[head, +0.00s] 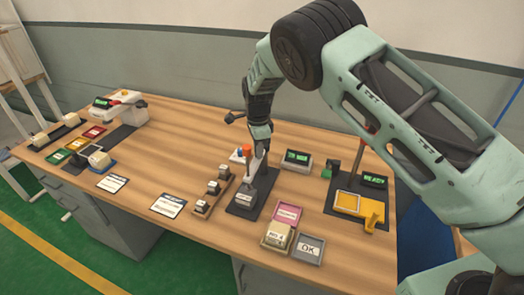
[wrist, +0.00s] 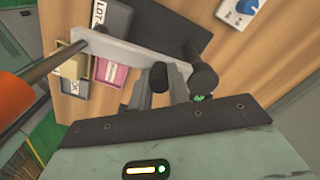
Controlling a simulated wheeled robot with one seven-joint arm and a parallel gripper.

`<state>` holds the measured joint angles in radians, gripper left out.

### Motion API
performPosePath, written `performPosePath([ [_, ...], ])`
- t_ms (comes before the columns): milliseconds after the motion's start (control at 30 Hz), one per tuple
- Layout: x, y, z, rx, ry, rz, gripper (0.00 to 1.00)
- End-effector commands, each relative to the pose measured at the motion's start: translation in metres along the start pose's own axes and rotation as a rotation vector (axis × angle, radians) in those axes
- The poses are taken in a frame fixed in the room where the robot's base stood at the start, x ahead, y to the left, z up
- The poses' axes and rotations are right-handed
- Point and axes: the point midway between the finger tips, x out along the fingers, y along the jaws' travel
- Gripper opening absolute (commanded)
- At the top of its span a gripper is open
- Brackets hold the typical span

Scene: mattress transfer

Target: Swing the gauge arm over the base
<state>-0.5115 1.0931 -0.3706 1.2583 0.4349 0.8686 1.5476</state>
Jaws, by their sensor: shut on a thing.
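My gripper (head: 262,152) is over the gauge station near the middle of the table. An orange knob (head: 246,149) stands beside my gripper. My arm and gripper partly hide the gauge arm in the head view.
A display box (head: 297,160) stands right of the base. A wooden rack (head: 211,196) with several blocks lies to its left. In front are a pink tray (head: 287,213), a cream block (head: 278,237) and an OK tray (head: 308,249). A yellow fixture (head: 355,205) stands at the right.

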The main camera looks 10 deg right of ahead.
Motion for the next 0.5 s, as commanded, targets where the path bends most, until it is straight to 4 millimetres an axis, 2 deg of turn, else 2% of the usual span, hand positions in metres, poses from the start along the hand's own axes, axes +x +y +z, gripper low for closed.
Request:
performPosePath([
  [500,-0.0007,-0.0036,0.0053,0.082,-0.001,-0.002,0.0],
])
